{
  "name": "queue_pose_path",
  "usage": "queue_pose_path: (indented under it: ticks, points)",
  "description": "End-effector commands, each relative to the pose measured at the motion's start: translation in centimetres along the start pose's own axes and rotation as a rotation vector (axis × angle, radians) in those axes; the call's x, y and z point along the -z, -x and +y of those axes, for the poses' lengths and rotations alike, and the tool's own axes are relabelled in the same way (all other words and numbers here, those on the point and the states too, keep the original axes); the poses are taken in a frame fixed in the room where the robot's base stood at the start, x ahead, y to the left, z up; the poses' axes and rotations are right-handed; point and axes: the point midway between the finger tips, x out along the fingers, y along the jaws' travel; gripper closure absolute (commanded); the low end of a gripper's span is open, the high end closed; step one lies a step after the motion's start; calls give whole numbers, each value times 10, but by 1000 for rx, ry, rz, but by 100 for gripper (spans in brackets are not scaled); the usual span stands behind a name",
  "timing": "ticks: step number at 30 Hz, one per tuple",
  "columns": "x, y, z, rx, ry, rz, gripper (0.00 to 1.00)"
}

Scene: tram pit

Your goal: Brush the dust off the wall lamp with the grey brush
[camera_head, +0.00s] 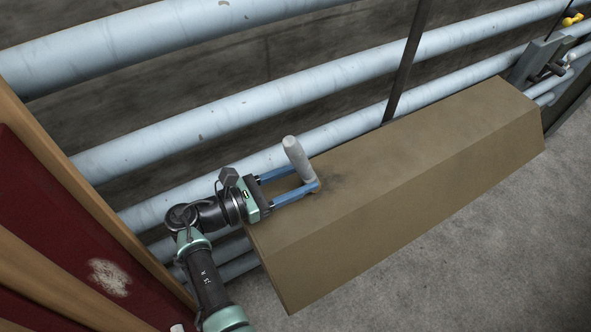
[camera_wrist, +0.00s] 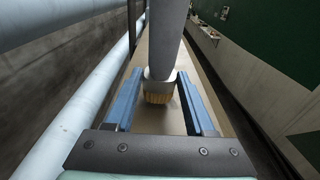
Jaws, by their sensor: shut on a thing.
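My gripper (camera_head: 309,176) reaches over the near end of a long brown box, its blue fingers shut on the grey brush (camera_head: 297,154). The brush's thick, rounded grey handle points up and tilts left in the head view. In the wrist view my gripper (camera_wrist: 160,76) has a finger on each side of the brush; its grey handle (camera_wrist: 167,40) and short yellowish bristles (camera_wrist: 159,98) show. I cannot tell whether the bristles touch the box. I cannot make out the wall lamp in either view.
The brown box (camera_head: 420,150) has a dark smudge on top beside the brush. Pale blue pipes (camera_head: 240,112) run along the wall behind it. A dark red wood-framed panel (camera_head: 50,210) stands at left, and a valve-like fitting (camera_head: 548,70) at far right. Grey floor (camera_head: 480,245) in front is clear.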

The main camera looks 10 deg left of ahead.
Motion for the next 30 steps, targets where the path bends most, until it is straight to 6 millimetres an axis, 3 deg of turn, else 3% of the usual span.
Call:
queue_pose_path:
  ticks: [30]
  points:
    - [2, 0, -45, 1, 0, 0, 100]
